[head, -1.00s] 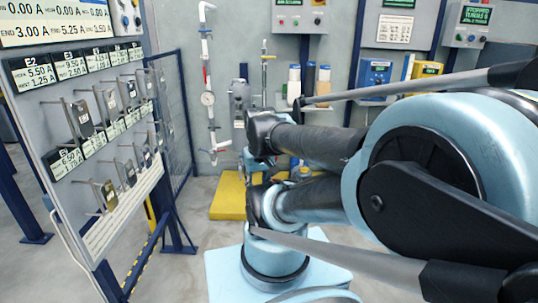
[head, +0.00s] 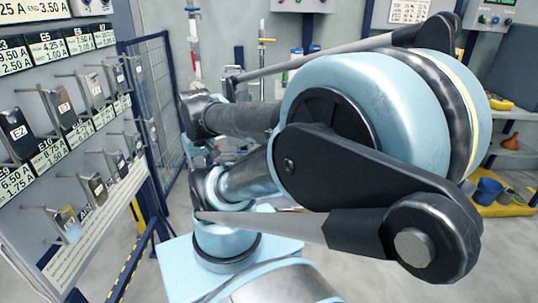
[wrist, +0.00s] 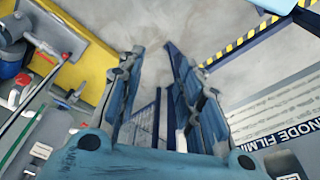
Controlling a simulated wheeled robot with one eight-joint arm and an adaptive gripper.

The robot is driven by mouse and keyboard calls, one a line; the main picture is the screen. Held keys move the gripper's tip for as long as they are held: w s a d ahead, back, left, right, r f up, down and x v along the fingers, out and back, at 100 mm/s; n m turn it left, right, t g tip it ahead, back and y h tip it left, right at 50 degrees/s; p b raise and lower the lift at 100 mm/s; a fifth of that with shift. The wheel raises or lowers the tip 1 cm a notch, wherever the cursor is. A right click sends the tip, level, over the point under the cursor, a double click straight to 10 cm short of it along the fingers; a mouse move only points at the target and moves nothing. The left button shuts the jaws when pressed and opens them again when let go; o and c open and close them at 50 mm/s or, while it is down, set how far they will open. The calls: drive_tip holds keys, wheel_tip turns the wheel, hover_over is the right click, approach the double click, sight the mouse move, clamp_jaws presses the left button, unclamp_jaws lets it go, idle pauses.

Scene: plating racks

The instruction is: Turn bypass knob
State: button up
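No knob labelled bypass can be made out in either view. A white pipe (head: 194,45) with valve fittings stands at the back in the head view, partly behind my arm. The wrist view shows pipework (wrist: 32,112) with small red and white fittings at the left, beside a yellow platform (wrist: 88,50). My gripper (wrist: 153,48) is open and empty in the wrist view. Its fingertips are apart over bare floor, right of the pipework and touching nothing. In the head view my arm hides the gripper.
A rack panel (head: 70,110) with hanging sample plates and amp labels stands close at left. A blue mesh fence (head: 158,100) is behind it. Grey control boxes (head: 490,16) hang on the back wall. A blue bucket (head: 488,188) stands at right. Grey floor is clear between.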

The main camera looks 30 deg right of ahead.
drive_tip(key=shift+o, duration=1)
drive_tip(key=o, duration=0.5)
drive_tip(key=shift+s+r, duration=0.25)
drive_tip(key=shift+c, duration=0.2)
drive_tip(key=shift+o, duration=0.7)
drive_tip(key=shift+w+d+r, duration=0.1)
drive_tip(key=shift+r, duration=0.2)
drive_tip(key=w+d+r+m+h, duration=0.1)
drive_tip(key=w+d+r+m, duration=0.1)
drive_tip(key=w+d, duration=0.9)
drive_tip(key=w+d+r+m+h, duration=0.1)
drive_tip(key=w+d, duration=0.5)
drive_tip(key=w, duration=0.9)
drive_tip(key=w+d+f+m+h, duration=0.1)
drive_tip(key=w+d+f, duration=0.4)
drive_tip(key=d, duration=0.4)
drive_tip(key=w+d+f+m+h, duration=0.1)
drive_tip(key=w+d+f, duration=0.2)
drive_tip(key=d+f, duration=0.6)
drive_tip(key=w+d+f+m, duration=0.1)
drive_tip(key=w+d+f, duration=0.35)
drive_tip(key=d, duration=0.55)
drive_tip(key=x, duration=1.7)
drive_tip(key=shift+d+f, duration=0.2)
drive_tip(key=shift+d, duration=0.2)
drive_tip(key=shift+c, duration=0.2)
